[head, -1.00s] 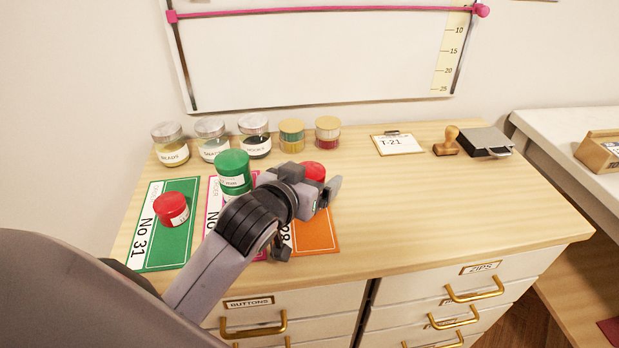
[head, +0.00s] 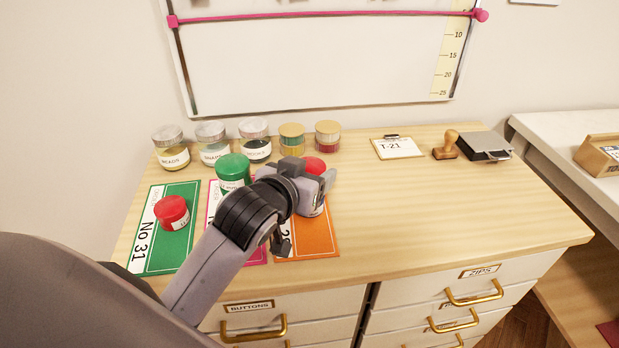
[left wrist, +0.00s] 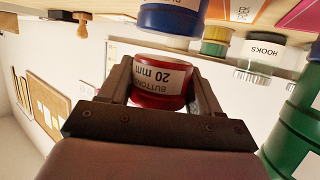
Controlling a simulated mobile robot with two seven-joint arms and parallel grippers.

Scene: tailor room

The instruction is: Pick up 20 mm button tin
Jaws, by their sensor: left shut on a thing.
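The 20 mm button tin is a small red tin (left wrist: 160,88) with a white label reading "20 mm", seen upside down in the left wrist view. My left gripper (left wrist: 160,85) is shut on it, one finger on each side. In the head view the red tin's top (head: 314,165) shows behind my left gripper (head: 318,182), over the orange card (head: 318,235). In the wrist view a gap shows between this tin and a blue tin (left wrist: 170,18) on the table. My right gripper is out of view.
Another red tin (head: 172,212) sits on the green card (head: 160,245). Several jars line the back, including a hooks jar (head: 255,148). The table's right middle (head: 430,200) is clear.

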